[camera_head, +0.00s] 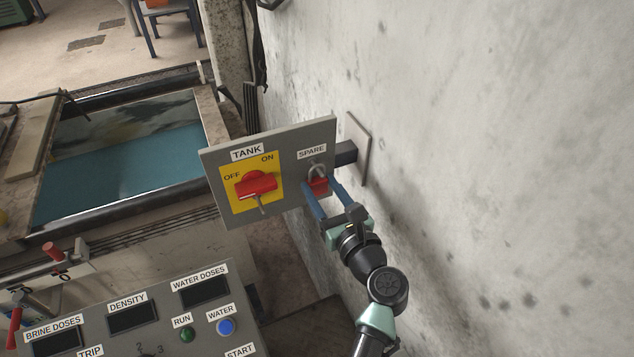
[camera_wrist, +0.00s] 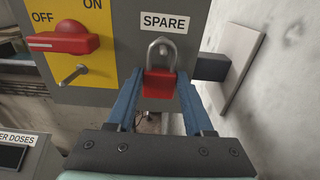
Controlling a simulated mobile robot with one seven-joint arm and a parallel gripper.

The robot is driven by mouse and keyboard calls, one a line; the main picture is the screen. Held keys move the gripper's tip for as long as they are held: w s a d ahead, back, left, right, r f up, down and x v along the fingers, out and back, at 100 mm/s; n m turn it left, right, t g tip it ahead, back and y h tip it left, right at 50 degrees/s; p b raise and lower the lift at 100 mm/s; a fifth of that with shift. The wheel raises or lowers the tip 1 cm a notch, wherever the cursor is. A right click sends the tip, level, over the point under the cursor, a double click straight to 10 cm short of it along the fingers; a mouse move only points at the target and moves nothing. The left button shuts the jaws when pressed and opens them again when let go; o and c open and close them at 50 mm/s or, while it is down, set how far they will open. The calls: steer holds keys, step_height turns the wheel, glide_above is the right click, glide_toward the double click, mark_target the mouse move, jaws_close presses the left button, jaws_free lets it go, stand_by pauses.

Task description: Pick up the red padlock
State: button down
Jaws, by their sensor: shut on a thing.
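The red padlock (camera_head: 319,186) has a grey metal shackle and hangs upright below the SPARE label on the grey switch panel (camera_head: 213,160). In the wrist view the padlock (camera_wrist: 160,84) sits between the tips of my two blue fingers. My gripper (camera_head: 322,188) is shut on the padlock's body, one finger on each side; it also shows in the wrist view (camera_wrist: 160,85). The shackle is above the fingers, at the panel's face.
Left of the padlock, a red rotary switch (camera_head: 256,186) on a yellow plate reads OFF and ON, with a metal peg below it. The pale wall (camera_head: 480,150) stands close on the right. A control console (camera_head: 150,320) is below left, and a water-filled tank (camera_head: 130,165) lies behind.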

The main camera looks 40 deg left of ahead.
steer(key=shift+r, duration=0.1)
steer(key=shift+r+p, duration=0.5)
steer(key=shift+r, duration=0.2)
steer(key=p+v, duration=0.3)
steer(key=v, duration=1.5)
steer(key=shift+f, duration=0.45)
steer(key=shift+w, duration=0.1)
steer(key=shift+r+p, duration=0.45)
steer(key=shift+p, duration=0.4)
steer(key=shift+d, duration=0.15)
steer(key=shift+p+v, duration=0.95)
steer(key=shift+v, duration=1.25)
steer(key=shift+f, duration=0.15)
steer(key=shift+p+v, duration=1.2)
steer(key=shift+v, duration=1.8)
